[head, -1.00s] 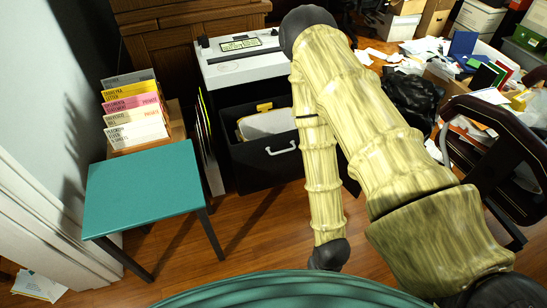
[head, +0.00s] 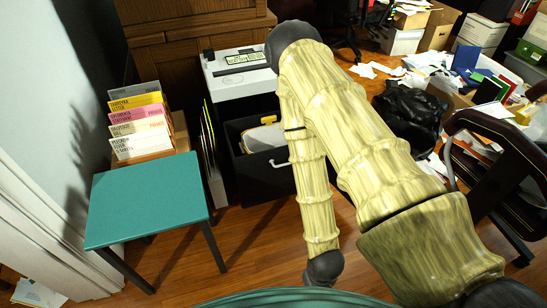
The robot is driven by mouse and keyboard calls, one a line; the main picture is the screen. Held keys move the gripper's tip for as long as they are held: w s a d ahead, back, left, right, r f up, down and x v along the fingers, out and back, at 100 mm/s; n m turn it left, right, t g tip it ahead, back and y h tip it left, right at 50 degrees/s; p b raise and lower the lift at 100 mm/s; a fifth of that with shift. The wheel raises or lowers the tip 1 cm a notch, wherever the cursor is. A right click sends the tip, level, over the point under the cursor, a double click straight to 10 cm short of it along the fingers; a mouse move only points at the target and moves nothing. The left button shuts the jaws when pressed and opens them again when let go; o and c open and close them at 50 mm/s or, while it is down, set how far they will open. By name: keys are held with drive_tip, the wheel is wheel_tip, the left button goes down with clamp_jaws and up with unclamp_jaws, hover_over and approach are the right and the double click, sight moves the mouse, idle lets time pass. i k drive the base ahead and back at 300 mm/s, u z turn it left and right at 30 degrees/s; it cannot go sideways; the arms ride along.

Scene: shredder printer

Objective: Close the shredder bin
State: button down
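The shredder (head: 240,80) stands at the back centre, with a white top and a small keypad panel. Its black bin (head: 262,176) is pulled out toward me, with a white handle (head: 279,163) on its front. A pale bag or paper and a yellow piece show inside the bin. My bamboo-patterned arm crosses the view and covers the right part of the shredder and bin. My gripper is not visible; the dark rounded parts that show are arm joints.
A teal table (head: 146,198) stands at the left in front of a rack of labelled folders (head: 140,125). A dark chair (head: 500,165), a black bag (head: 408,115) and scattered papers are at the right.

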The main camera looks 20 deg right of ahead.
sight(276, 160)
drive_tip(key=u, duration=0.9)
drive_tip(key=i, duration=0.2)
drive_tip(key=z, duration=1.55)
